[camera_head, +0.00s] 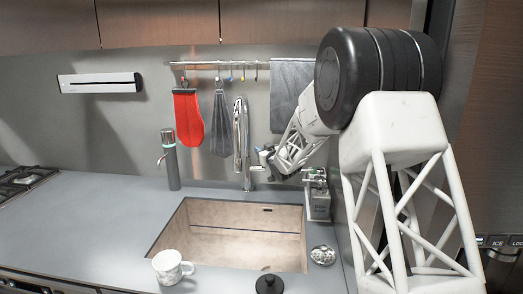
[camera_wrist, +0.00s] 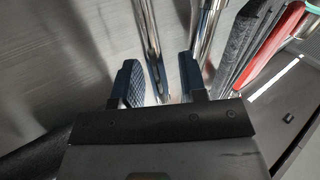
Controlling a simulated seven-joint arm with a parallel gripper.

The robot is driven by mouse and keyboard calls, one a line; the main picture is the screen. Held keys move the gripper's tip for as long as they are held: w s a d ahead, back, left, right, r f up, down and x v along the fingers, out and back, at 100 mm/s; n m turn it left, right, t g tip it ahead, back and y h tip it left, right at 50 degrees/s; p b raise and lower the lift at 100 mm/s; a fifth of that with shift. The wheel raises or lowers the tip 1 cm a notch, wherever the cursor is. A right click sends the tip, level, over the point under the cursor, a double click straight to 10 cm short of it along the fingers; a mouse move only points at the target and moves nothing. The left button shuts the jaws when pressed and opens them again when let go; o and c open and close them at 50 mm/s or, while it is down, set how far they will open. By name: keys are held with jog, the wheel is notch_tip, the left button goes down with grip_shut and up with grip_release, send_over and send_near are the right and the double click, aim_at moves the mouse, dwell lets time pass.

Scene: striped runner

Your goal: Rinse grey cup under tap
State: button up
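The grey cup (camera_head: 170,268), a pale mug with a marbled pattern and a handle on its right, stands upright on the counter at the sink's front left corner. The chrome tap (camera_head: 241,135) rises behind the sink with a tall curved spout. My gripper (camera_head: 263,158) is at the right side of the tap, low on its body, far from the cup. In the wrist view its two dark fingers (camera_wrist: 160,78) are apart, with a chrome part of the tap (camera_wrist: 149,45) between them. Whether either finger touches it I cannot tell. The cup is not in the wrist view.
The beige sink basin (camera_head: 215,247) looks empty. A grey bottle (camera_head: 170,160) stands left of the tap, and a metal caddy (camera_head: 318,200) stands right of the sink. A red mitt (camera_head: 188,118) and cloths hang behind. The counter left of the cup is clear.

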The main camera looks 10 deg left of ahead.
jog(key=shift+w+a, duration=0.35)
jog(key=shift+w, duration=0.25)
grip_shut()
